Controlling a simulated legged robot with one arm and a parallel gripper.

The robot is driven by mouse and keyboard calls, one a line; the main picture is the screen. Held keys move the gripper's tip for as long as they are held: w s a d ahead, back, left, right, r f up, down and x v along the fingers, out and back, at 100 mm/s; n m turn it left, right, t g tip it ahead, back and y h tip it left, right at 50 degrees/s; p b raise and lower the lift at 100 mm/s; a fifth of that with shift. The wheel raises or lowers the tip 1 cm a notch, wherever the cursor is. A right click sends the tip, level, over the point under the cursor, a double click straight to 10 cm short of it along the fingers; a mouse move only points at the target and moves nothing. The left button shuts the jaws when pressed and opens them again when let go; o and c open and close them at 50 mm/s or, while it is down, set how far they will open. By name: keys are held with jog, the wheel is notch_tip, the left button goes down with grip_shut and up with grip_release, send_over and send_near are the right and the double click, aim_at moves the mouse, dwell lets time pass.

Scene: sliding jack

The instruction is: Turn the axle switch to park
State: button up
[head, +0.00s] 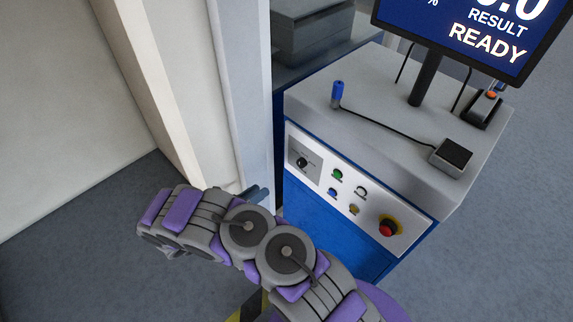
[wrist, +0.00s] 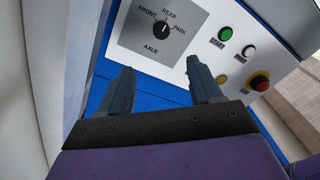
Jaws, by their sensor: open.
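The axle switch is a round black knob (wrist: 161,30) on a grey plate (wrist: 140,52) marked FRONT, REAR, PARK and AXLE. Its small white mark points roughly up, towards REAR. In the head view the knob (head: 302,163) sits at the left end of the console's white front panel. My gripper (wrist: 160,64) is open and empty, with its two fingers apart below the plate in the wrist view, short of the knob. In the head view the gripper (head: 257,193) is left of and below the knob, partly hidden by my arm.
Right of the switch are a green START button (wrist: 225,34), other small buttons and a red emergency stop (head: 388,228). A pale pillar (head: 240,90) stands close left of the console. A blue-tipped handle (head: 337,93), a cable and a screen (head: 470,35) are on top.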

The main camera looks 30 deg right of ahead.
aim_at(299, 164)
jog(key=x, duration=0.6)
jog(key=b+x, duration=0.1)
jog(key=x, duration=1.1)
jog(key=shift+s+d+b, duration=0.25)
jog(key=shift+b, duration=0.05)
jog(key=shift+a, duration=0.8)
jog(key=shift+c, duration=0.6)
jog(key=shift+d, duration=0.65)
jog(key=c, duration=0.5)
jog(key=shift+a, duration=0.1)
jog(key=c, duration=0.4)
